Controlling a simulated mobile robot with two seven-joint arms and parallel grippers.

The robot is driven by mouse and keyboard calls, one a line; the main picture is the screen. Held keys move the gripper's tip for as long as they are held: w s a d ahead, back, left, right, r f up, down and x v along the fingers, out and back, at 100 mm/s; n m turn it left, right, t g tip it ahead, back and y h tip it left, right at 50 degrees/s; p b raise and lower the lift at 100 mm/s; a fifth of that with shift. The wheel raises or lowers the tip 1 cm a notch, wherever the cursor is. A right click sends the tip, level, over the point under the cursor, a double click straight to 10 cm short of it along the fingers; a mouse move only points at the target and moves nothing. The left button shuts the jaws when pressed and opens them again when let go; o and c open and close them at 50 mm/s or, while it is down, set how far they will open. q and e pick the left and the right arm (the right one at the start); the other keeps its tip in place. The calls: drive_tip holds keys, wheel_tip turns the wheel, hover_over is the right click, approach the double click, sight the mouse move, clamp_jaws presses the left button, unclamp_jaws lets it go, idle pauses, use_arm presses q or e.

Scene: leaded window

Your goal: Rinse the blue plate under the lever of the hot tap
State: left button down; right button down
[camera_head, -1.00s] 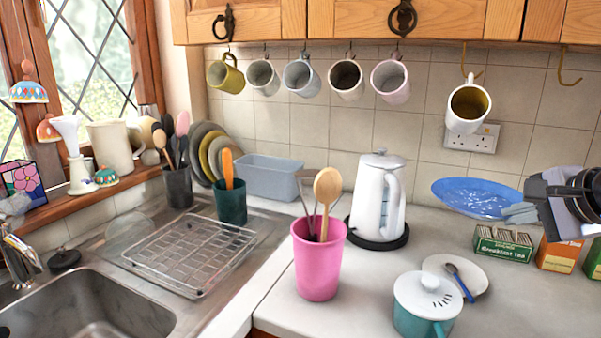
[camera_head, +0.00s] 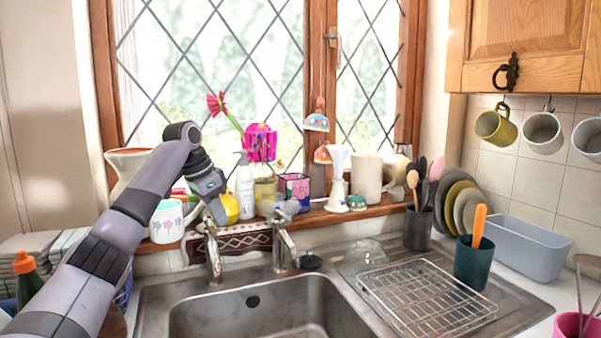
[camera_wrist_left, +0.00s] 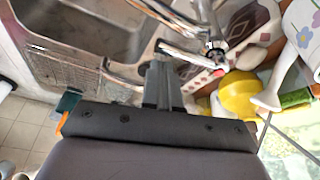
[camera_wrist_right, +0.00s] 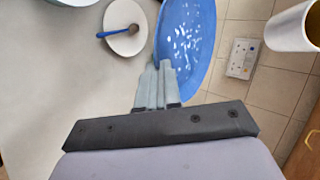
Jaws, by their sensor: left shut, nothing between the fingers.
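The blue plate (camera_wrist_right: 196,30) shows in the right wrist view, with pale spots on its face. My right gripper (camera_wrist_right: 155,75) is shut on its rim; the plate is outside the head view. Two chrome taps, a left one (camera_head: 213,255) and a right one (camera_head: 285,243), stand behind the sink. In the left wrist view a tap (camera_wrist_left: 190,53) has a red mark near its lever. My left gripper (camera_head: 216,208) is shut and empty close to the left tap; its fingertips (camera_wrist_left: 160,68) show beside that tap. I cannot tell whether they touch the lever.
The steel sink (camera_head: 265,305) lies in front of the taps, with a wire rack (camera_head: 425,295) on its right. Mugs, bottles and ornaments crowd the windowsill (camera_head: 330,215). A white saucer (camera_wrist_right: 123,22) with a spoon lies on the counter near the plate; a wall socket (camera_wrist_right: 242,58) is behind.

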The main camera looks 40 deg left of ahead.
use_arm(q)
wheel_tip(320, 180, up, 10)
drive_tip(key=p, duration=0.2)
idle(0.6)
